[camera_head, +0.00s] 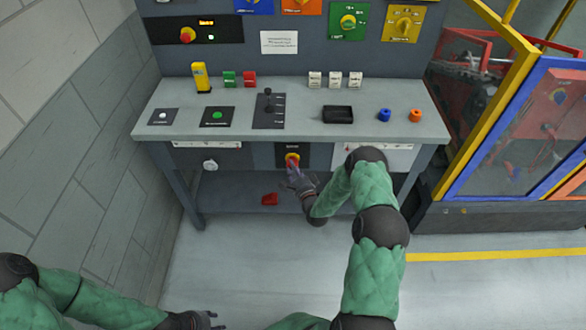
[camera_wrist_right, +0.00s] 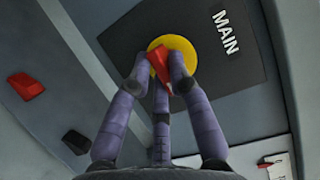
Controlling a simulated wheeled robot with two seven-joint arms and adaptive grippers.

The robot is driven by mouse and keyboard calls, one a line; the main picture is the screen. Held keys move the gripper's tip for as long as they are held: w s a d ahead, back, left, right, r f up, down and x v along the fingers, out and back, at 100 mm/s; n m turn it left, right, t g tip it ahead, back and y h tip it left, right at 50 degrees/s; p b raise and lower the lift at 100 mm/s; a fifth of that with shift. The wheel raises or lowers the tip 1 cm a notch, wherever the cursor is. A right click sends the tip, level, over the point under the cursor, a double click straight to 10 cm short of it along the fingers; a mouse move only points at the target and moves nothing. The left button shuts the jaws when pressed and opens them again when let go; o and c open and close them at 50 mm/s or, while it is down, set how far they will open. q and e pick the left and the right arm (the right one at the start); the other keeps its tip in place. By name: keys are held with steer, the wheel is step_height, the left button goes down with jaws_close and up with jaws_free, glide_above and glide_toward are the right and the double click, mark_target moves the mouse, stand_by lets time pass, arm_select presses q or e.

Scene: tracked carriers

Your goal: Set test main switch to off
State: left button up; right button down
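The main switch is a red handle (camera_wrist_right: 158,63) on a yellow disc (camera_wrist_right: 186,47), on a black plate (camera_wrist_right: 235,85) lettered MAIN. In the head view the switch (camera_head: 292,158) sits on the bench's front, below the top. My right gripper (camera_head: 294,172) is at the switch. In the right wrist view its fingers (camera_wrist_right: 160,78) lie on both sides of the red handle and appear closed on it, hiding part of it. My left gripper (camera_head: 205,319) is low at the bottom edge, away from the bench, and its finger opening is unclear.
The bench top (camera_head: 380,93) carries a lever (camera_head: 268,95), buttons, a black tray (camera_head: 338,114) and blue and orange rings. A red object (camera_head: 270,199) lies below the switch. A white round knob (camera_head: 210,164) is on the front at left. A yellow-framed guard (camera_head: 500,115) stands at right.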

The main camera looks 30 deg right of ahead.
steer(key=shift+n, duration=0.3)
steer(key=n+g+h+p, duration=0.1)
steer(key=n+g, duration=0.1)
steer(key=n, duration=0.2)
steer(key=n+g+h, duration=0.1)
steer(key=n+g, duration=0.1)
steer(key=n, duration=0.2)
steer(key=n+g+h+p, duration=0.1)
steer(key=n+g, duration=0.1)
steer(key=n, duration=0.2)
steer(key=shift+r+n+h+p, duration=0.3)
steer(key=shift+h+p, duration=0.05)
steer(key=shift+h, duration=0.35)
stand_by(0.4)
steer(key=c, duration=1.1)
jaws_free()
steer(key=shift+c, duration=0.2)
steer(key=shift+s, duration=0.15)
